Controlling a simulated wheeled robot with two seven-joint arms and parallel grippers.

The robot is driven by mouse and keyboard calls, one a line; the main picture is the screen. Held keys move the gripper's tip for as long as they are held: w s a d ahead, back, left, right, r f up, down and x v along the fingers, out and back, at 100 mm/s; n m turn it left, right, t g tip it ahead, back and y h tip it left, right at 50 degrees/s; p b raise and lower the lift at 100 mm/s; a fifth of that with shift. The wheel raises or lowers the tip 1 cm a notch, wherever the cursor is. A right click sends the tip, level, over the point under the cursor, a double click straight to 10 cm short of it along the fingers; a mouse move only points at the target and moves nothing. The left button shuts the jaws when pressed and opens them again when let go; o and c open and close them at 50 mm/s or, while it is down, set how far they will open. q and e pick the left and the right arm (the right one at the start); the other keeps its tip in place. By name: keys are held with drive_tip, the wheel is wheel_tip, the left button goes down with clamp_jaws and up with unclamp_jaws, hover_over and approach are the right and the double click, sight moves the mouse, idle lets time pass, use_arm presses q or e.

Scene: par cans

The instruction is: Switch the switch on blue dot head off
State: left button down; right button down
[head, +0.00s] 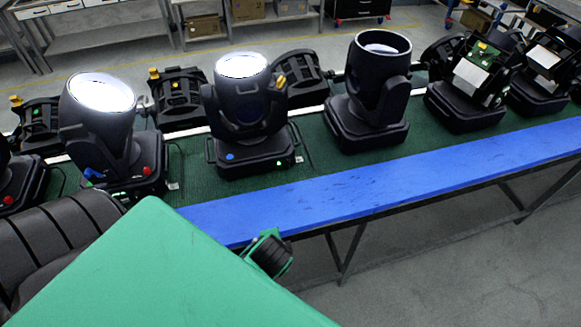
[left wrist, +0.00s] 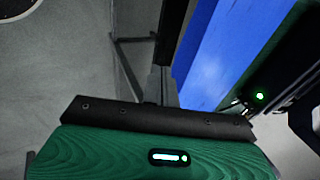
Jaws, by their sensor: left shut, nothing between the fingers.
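The blue dot head (head: 240,115) is a black moving-head lamp on the green mat, with its lens glowing white. Its blue dot (head: 229,156) is at the front left of the base, and a green light (head: 279,163) is lit at the front right. A small pale switch (head: 298,159) seems to sit at that base corner; its position is too small to read. In the left wrist view a green light (left wrist: 260,96) glows on a dark base at the right. My left gripper (left wrist: 163,82) is shut and empty, apart from that base. In the head view its fingers are hidden. My right gripper is not in view.
A lit red-dot head (head: 100,125) stands left, and another black head (head: 370,90) stands right. Several more units line the green mat (head: 320,165). The blue table edge (head: 400,180) runs along the front. Grey floor (head: 450,250) in front is open except for table legs.

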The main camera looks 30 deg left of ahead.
sight(289, 163)
use_arm(q)
drive_tip(key=w+r+m+y, duration=0.1)
drive_tip(key=w+m, duration=0.1)
drive_tip(key=w+a+r+m+t+y, duration=0.1)
drive_tip(key=w+m, duration=0.1)
drive_tip(key=w+a+r+m+y, duration=0.1)
drive_tip(key=w+r+m, duration=0.1)
drive_tip(key=shift+m+t+p, duration=0.3)
drive_tip(key=shift+m+p, duration=0.05)
drive_tip(key=shift+m, duration=0.05)
drive_tip(key=w+r+m+y, duration=0.1)
drive_tip(key=w+m, duration=0.1)
drive_tip(key=m, duration=0.1)
drive_tip(key=w+r+m+t+y, duration=0.1)
drive_tip(key=w+m, duration=0.1)
drive_tip(key=m, duration=0.1)
drive_tip(key=w+d+r+m+y, duration=0.1)
drive_tip(key=w+m, duration=0.2)
drive_tip(key=shift+d+t, duration=0.1)
drive_tip(key=shift+t, duration=0.3)
drive_tip(key=shift+w+d+r+m+y, duration=0.25)
drive_tip(key=shift+w+m+y, duration=0.25)
drive_tip(key=shift+m, duration=0.5)
